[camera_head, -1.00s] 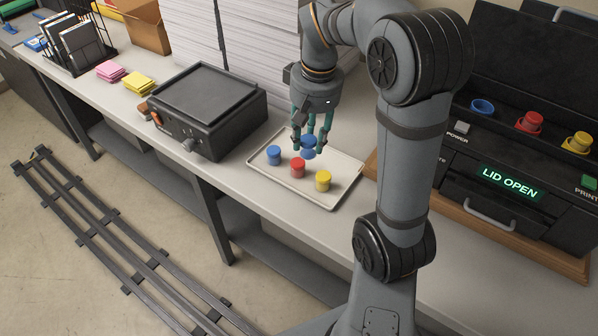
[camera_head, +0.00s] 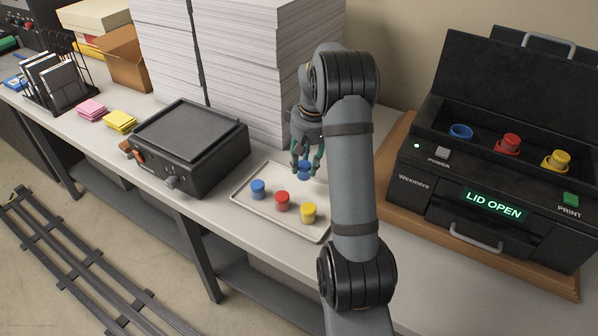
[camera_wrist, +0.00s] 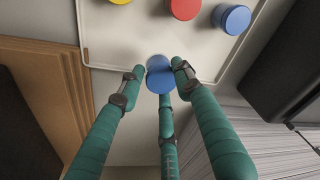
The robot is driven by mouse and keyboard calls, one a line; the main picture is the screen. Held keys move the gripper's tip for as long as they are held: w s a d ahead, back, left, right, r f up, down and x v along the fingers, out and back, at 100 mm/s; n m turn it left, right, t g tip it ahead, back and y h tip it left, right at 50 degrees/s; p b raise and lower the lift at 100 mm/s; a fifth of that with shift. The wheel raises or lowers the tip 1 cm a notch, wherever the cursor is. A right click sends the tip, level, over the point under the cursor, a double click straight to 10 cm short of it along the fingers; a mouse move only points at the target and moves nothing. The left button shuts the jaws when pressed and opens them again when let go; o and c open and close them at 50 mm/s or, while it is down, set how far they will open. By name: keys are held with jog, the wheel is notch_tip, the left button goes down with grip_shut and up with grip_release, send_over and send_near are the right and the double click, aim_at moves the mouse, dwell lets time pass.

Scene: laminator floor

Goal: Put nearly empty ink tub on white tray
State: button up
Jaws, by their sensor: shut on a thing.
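My gripper (camera_head: 305,170) has its teal fingers closed around a small blue ink tub (camera_head: 304,171). The held tub also shows between the fingertips in the wrist view (camera_wrist: 158,74). It is above the back part of the white tray (camera_head: 272,178); whether it touches the tray cannot be told. The tray bears another blue tub (camera_head: 258,189), a red tub (camera_head: 282,200) and a yellow tub (camera_head: 308,212) in a row towards its front. How much ink the held tub contains cannot be seen.
The black printer (camera_head: 420,190) at right has its lid open, with a blue ring (camera_head: 461,132), red tub (camera_head: 510,143) and yellow tub (camera_head: 556,160) inside. A black machine (camera_head: 190,150) stands left of the tray. Paper stacks (camera_head: 265,60) rise behind.

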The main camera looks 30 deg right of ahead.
aim_at(300, 173)
jog(key=shift+w+a+f, duration=0.45)
jog(key=shift+w, duration=0.25)
jog(key=shift+f+p, duration=0.55)
jog(key=shift+f, duration=1.5)
jog(key=shift+f, duration=0.1)
jog(key=shift+f, duration=0.15)
jog(key=o, duration=1.2)
jog(key=shift+c, duration=0.2)
jog(key=shift+r, duration=0.45)
jog(key=r, duration=0.3)
jog(key=s+r, duration=0.1)
jog(key=r, duration=0.3)
jog(key=s+r, duration=0.1)
jog(key=r, duration=0.3)
jog(key=shift+r+b, duration=0.25)
jog(key=shift+b, duration=0.05)
